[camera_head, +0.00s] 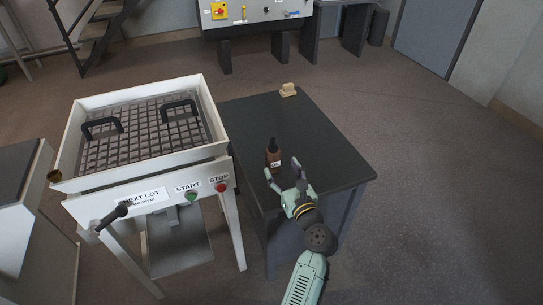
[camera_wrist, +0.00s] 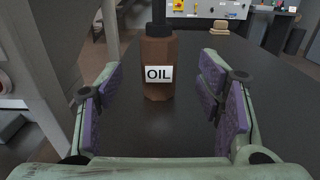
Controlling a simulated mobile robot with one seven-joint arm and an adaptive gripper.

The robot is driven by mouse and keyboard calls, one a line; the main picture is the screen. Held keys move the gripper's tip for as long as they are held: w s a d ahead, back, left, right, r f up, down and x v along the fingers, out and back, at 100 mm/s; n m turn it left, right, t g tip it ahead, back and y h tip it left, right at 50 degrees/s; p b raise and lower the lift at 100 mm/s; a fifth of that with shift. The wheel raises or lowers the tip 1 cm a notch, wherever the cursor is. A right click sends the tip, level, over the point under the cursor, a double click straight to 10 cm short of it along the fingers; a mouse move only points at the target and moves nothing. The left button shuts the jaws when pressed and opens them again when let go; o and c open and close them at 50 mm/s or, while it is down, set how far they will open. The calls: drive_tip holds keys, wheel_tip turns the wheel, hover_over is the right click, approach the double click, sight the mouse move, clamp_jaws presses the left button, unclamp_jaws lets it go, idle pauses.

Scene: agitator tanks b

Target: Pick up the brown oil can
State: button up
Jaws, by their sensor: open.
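The brown oil can (camera_head: 273,158) stands upright on the dark table, with a black spout top and a white label. In the wrist view the oil can (camera_wrist: 158,58) has its "OIL" label facing me, and the top of its spout is cut off by the frame edge. My gripper (camera_head: 283,169) is open and low over the table, just in front of the can. In the wrist view my gripper (camera_wrist: 159,90) has its purple-padded fingers spread wide, with the can beyond and between them. Neither finger appears to touch the can.
The dark table (camera_head: 315,140) is mostly clear. A small tan block (camera_head: 288,89) lies at its far edge. A white sieve machine (camera_head: 150,140) with START and STOP buttons stands close on the left. A control panel bench (camera_head: 260,14) stands at the back.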

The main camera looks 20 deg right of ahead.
sight(276, 160)
drive_tip(key=w, duration=0.3)
drive_tip(key=w+p, duration=0.1)
drive_tip(key=w, duration=0.3)
drive_tip(key=shift+w+a, duration=0.2)
drive_tip(key=shift+w, duration=0.05)
drive_tip(key=shift+c, duration=0.3)
clamp_jaws()
